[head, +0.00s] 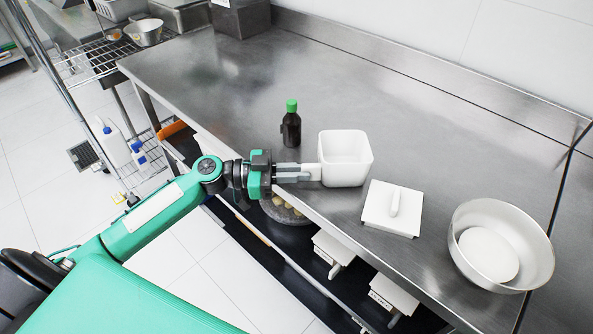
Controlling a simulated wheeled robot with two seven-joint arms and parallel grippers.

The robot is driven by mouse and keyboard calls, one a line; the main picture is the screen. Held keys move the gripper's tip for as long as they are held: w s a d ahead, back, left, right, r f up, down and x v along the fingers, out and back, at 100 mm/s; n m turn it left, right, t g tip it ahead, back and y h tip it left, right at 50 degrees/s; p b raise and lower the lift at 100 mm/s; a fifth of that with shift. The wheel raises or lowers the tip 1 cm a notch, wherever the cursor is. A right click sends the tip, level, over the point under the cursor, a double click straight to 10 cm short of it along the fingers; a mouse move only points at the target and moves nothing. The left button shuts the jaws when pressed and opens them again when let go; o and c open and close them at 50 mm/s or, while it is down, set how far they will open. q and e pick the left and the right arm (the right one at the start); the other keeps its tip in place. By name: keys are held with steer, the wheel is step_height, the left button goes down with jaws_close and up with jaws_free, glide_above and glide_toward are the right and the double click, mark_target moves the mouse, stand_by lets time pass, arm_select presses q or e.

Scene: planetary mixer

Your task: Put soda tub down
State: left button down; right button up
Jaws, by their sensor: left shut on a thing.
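The soda tub (346,158) is a white square open-topped tub with a handle on its left side. It is upright at the front part of the steel table, and I cannot tell whether its base touches the surface. My left gripper (300,172) comes in from the left and is shut on the tub's handle. A white square lid (391,208) with a raised handle lies on the table just right of the tub. My right gripper is not in view.
A dark bottle with a green cap (291,124) stands left of the tub, behind my gripper. A round metal bowl (501,245) with white contents is at the right. White tubs (393,290) are on the shelf below.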

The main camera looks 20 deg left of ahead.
arm_select(q)
steer(key=shift+f, duration=0.1)
steer(key=c, duration=1.5)
jaws_free()
steer(key=shift+o, duration=0.2)
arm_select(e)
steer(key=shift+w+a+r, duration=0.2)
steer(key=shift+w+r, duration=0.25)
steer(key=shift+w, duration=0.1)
arm_select(q)
steer(key=shift+a, duration=0.1)
steer(key=b+v, duration=0.3)
steer(key=v, duration=0.9)
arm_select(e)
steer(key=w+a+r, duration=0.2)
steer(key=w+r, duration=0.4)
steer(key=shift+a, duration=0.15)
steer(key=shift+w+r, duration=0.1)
